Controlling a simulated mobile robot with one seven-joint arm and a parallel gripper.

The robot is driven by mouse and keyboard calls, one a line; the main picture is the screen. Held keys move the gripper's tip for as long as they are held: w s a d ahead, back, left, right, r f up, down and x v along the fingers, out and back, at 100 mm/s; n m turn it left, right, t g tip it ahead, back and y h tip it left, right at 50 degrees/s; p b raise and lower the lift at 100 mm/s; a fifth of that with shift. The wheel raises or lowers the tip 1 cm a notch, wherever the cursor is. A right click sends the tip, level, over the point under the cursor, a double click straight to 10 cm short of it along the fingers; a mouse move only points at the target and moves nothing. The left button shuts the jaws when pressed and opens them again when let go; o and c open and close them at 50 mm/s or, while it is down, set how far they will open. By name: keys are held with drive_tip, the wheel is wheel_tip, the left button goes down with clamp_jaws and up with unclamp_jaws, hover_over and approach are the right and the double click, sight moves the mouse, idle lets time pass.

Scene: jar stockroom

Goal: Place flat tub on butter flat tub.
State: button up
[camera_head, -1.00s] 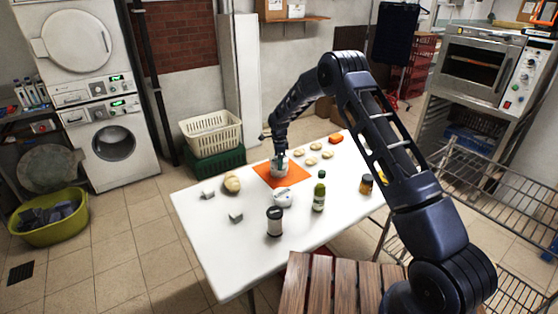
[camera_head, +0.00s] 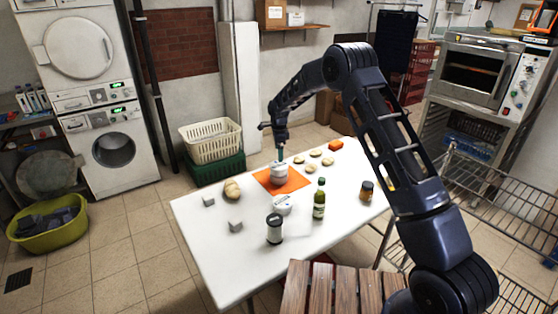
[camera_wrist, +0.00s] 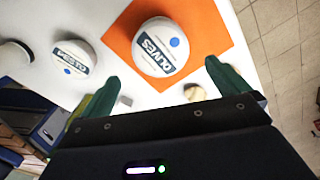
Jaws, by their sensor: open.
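A white flat tub with a lid marked OLIVES (camera_wrist: 157,48) sits level on the orange mat (camera_wrist: 205,22). In the head view it shows as a tall white shape (camera_head: 279,173), as if one tub is stacked on another, though I cannot read a butter label. A second white tub (camera_head: 283,204) stands apart on the table in front of the mat; its lid lettering (camera_wrist: 72,58) is unclear in the wrist view. My gripper (camera_head: 280,153) is above the OLIVES tub, open and empty, its green fingers (camera_wrist: 158,69) apart from the tub.
On the white table (camera_head: 215,255) stand a black-lidded jar (camera_head: 274,229), a green bottle (camera_head: 319,199) and an amber jar (camera_head: 366,191). The table's left front is clear.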

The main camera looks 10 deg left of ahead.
drive_tip(key=shift+r, duration=1.55)
drive_tip(key=s+d+r+n+t, duration=0.1)
drive_tip(key=s+d+r+n, duration=0.25)
drive_tip(key=d+r, duration=1.35)
drive_tip(key=s+d+r+n+t, duration=0.1)
drive_tip(key=s+d+r+n, duration=0.1)
drive_tip(key=s+d+r, duration=0.4)
drive_tip(key=s+d+r+n, duration=0.1)
drive_tip(key=s+d+r, duration=0.3)
drive_tip(key=d, duration=0.4)
drive_tip(key=s+d+r+n+t, duration=0.1)
drive_tip(key=s+d+r+n, duration=0.3)
drive_tip(key=s+d, duration=1)
drive_tip(key=s+d+f+n, duration=0.2)
drive_tip(key=s, duration=0.6)
drive_tip(key=s+d+f+n+t, duration=0.1)
drive_tip(key=s+d+f+n, duration=0.1)
drive_tip(key=s, duration=0.7)
drive_tip(key=shift+s+d+t, duration=0.15)
drive_tip(key=shift+d+t, duration=0.15)
